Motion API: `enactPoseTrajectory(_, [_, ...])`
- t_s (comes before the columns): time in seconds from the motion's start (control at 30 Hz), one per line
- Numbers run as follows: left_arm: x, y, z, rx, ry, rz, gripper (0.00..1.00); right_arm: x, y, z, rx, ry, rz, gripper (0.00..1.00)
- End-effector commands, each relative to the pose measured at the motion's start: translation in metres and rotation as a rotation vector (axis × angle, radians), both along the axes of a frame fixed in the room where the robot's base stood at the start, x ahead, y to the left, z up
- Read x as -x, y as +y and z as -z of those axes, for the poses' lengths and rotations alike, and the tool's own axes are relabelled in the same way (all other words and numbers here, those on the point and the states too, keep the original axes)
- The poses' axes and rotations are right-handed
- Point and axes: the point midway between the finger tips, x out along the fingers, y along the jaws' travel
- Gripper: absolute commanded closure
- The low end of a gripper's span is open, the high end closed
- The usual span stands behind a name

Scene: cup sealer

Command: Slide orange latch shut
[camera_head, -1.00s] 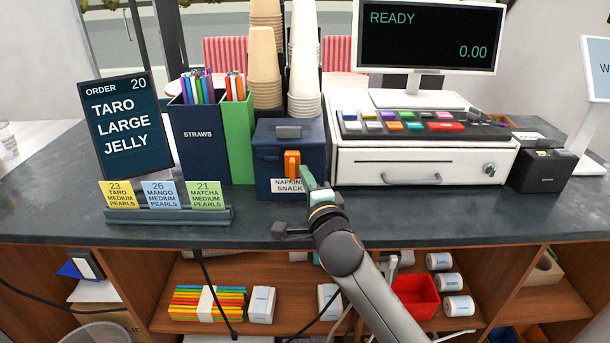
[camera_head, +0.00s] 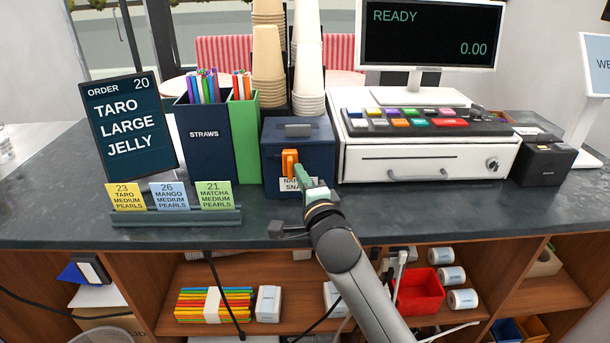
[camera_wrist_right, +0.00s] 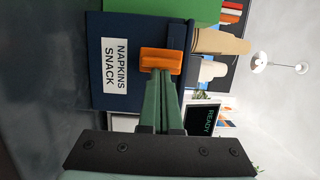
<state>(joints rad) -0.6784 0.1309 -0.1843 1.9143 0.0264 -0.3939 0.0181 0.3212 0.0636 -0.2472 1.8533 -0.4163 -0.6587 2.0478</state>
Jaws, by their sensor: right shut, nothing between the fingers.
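The orange latch (camera_head: 288,162) is on the front of a dark blue box (camera_head: 268,178) labelled for napkins and snacks, which stands on the counter. The latch also shows in the right wrist view (camera_wrist_right: 160,61), upright in the head view and just ahead of the fingertips. My right gripper (camera_head: 299,171) is shut and empty, with its green fingers pointing at the latch. In the right wrist view the fingertips (camera_wrist_right: 162,73) meet or nearly meet the latch's edge; contact is hard to tell. The fingers partly cover the label in the head view. My left gripper is not in view.
A green holder (camera_head: 244,140) and a navy straws holder (camera_head: 205,150) stand left of the box. A white cash register (camera_head: 425,160) stands close on its right. A card rack (camera_head: 175,217) is at the front left. The counter in front of the box is clear.

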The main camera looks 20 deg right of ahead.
Motion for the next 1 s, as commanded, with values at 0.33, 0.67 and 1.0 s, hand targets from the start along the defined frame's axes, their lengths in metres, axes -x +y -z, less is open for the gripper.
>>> enactPoseTrajectory(0.33, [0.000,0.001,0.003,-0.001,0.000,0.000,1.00,-0.002,0.009,0.000,0.000,0.000,-0.001,1.00])
enactPoseTrajectory(0.67, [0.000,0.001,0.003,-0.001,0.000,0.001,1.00,-0.002,0.009,0.000,0.001,0.000,-0.001,1.00])
enactPoseTrajectory(1.0, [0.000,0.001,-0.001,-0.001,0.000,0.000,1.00,0.000,0.000,0.000,0.005,0.001,-0.002,1.00])
